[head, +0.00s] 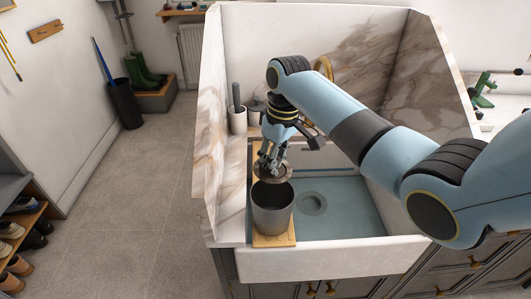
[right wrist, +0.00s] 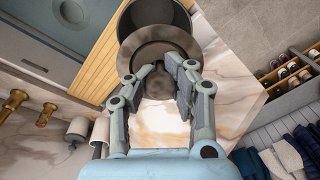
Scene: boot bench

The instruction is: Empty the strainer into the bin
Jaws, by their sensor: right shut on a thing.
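My right gripper (head: 269,163) is shut on the strainer (head: 272,176), a small round grey-brown metal dish with a rim. In the right wrist view the strainer (right wrist: 157,47) shows large between the fingers (right wrist: 160,86). The bin (head: 272,210) is a dark grey, open-topped cylinder standing upright on a wooden board (head: 274,240). The strainer is by the bin's far rim and overlaps part of its mouth in both views. I cannot tell whether they touch. The bin's inside (right wrist: 152,12) looks dark, and its contents cannot be made out. My left gripper is out of view.
The board lies across the left side of the white sink (head: 320,255), whose basin has a round drain (head: 311,203). A white cup (head: 238,121) with a dark handle stands behind on the ledge. A brass tap (head: 323,67) and tall marble walls stand around the sink.

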